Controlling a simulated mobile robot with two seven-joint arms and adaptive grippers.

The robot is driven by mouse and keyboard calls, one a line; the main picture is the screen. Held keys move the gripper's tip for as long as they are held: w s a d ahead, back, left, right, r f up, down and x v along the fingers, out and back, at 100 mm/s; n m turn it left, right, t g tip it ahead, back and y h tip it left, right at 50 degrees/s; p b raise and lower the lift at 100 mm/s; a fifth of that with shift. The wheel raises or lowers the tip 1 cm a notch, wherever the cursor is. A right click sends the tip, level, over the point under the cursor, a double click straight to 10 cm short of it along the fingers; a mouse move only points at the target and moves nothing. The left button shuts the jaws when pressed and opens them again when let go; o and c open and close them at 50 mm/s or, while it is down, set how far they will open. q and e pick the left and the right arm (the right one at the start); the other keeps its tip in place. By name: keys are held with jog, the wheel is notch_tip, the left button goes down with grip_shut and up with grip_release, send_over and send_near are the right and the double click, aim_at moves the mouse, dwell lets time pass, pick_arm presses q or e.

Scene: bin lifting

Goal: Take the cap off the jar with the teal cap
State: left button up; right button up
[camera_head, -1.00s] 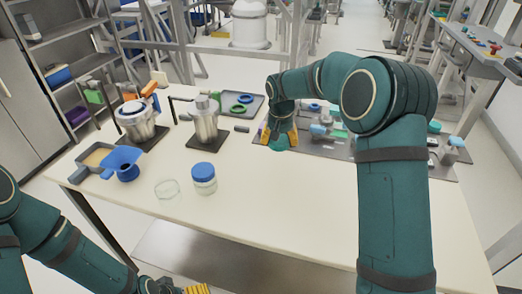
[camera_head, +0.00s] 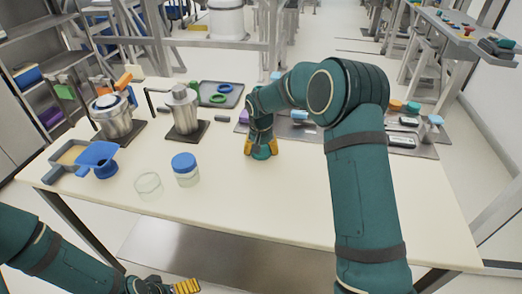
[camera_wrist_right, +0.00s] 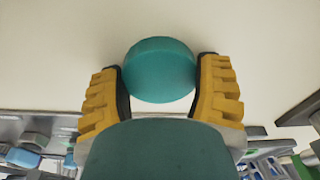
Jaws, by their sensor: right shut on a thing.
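My right gripper (camera_head: 262,152) is over the bare middle of the table in the head view, pointing down. In the right wrist view it is shut on a round teal cap (camera_wrist_right: 160,70), which sits between the yellow fingers. Whether a jar is under the cap is hidden. An open, empty clear glass jar (camera_head: 148,186) stands near the table's front. Beside it is a glass jar with a blue cap (camera_head: 185,170). My left gripper (camera_head: 187,287) shows only partly at the bottom edge, below the table front; its opening is not clear.
A grey tray with green and blue rings (camera_head: 222,94), metal vessels (camera_head: 183,110) and a blue funnel (camera_head: 100,158) stand left and back. The table's front middle (camera_head: 240,210) is clear.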

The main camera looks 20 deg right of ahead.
aim_at(261, 153)
jog(key=shift+f, duration=0.1)
jog(key=o, duration=1.3)
jog(key=r, duration=0.4)
jog(key=s+r+p, duration=0.1)
jog(key=r, duration=0.3)
jog(key=r+p, duration=0.1)
jog(key=r, duration=0.3)
jog(key=shift+s+a+r, duration=0.1)
jog(key=shift+s+a, duration=0.15)
jog(key=shift+a, duration=0.1)
